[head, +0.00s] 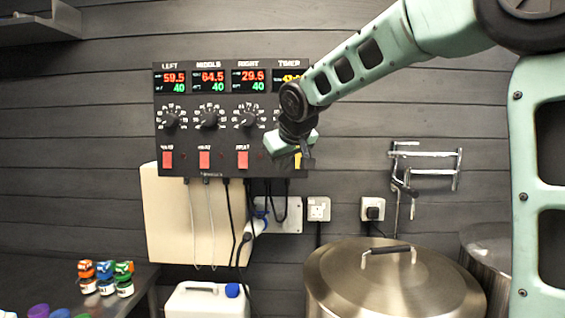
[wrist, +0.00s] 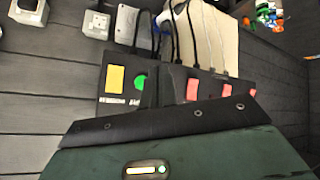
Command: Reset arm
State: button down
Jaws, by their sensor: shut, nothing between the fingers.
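My gripper (head: 303,153) is raised in front of the lower right corner of a black control panel (head: 190,139) on the wall, in the head view. Its dark fingers are shut and empty, and it hides part of the panel under the timer display. In the wrist view my gripper (wrist: 167,84) shows as dark fingers beyond its green body, between a green button (wrist: 141,82) and a red switch (wrist: 193,89). A yellow button (wrist: 115,79) is to the left. Whether the fingers touch the panel cannot be told. My arm reaches in from the upper right.
A lidded steel kettle (head: 325,279) stands below right, with another steel vessel (head: 490,250) beside it. A white jug (head: 207,301) and small coloured-lid jars (head: 105,277) are lower left. Cables (head: 230,215) hang under the panel. A wall rack (head: 425,154) is at right.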

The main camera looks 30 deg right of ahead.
dwell(0.3)
jog(key=s+a+f+n+g+y, duration=0.2)
jog(key=s+a+f, duration=0.55)
jog(key=a, duration=0.25)
jog(key=s+a+f+n+g+y, duration=0.1)
jog(key=s+a+f+n+g, duration=0.1)
jog(key=s+a+f, duration=0.6)
jog(key=s+a+f+n+g, duration=0.1)
jog(key=s+a+f, duration=0.1)
jog(key=s, duration=0.4)
jog(key=s+a+f+n+g+b, duration=0.1)
jog(key=s+f+g, duration=0.1)
jog(key=s+f, duration=0.2)
jog(key=s+a+f+n+g, duration=0.1)
jog(key=s+f, duration=0.3)
jog(key=s, duration=0.5)
jog(key=shift+s+a+g, duration=0.25)
jog(key=shift+a+g, duration=0.25)
jog(key=shift+a, duration=0.3)
jog(key=shift+f, duration=0.1)
